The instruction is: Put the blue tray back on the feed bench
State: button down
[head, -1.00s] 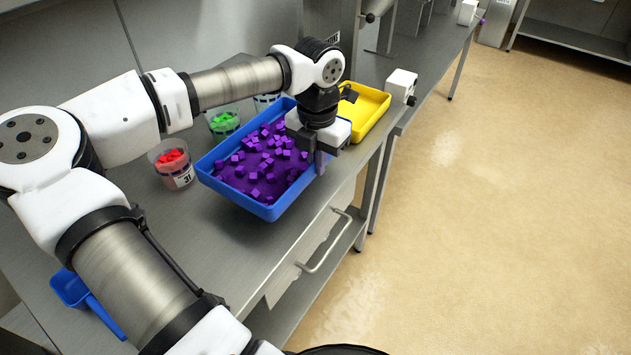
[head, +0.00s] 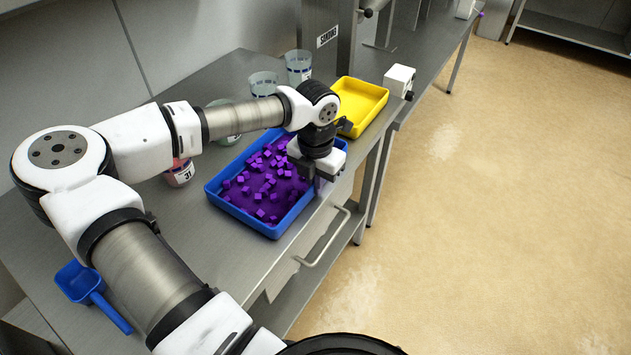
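The blue tray (head: 243,215), holding many small purple cubes (head: 262,185), is level over the steel bench (head: 215,265), near its right edge. It looks to be down on the bench top or just above it; I cannot tell whether it touches. My gripper (head: 318,184) points down at the tray's right long rim, with its fingers at the rim. It appears shut on that rim, though the fingertips are partly hidden. My wrist covers part of the tray's far right end.
A yellow tray (head: 362,100) stands just beyond the blue tray. A white box (head: 399,80) sits at the bench edge. Cups, including one marked 31 (head: 180,174), stand at left. A blue scoop (head: 78,281) lies at near left. A drawer handle (head: 325,240) sticks out below.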

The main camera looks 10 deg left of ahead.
jog(key=c, duration=1.6)
grip_release()
notch_tip(320, 180, up, 12)
jog(key=shift+r+b, duration=0.1)
jog(key=shift+b, duration=0.85)
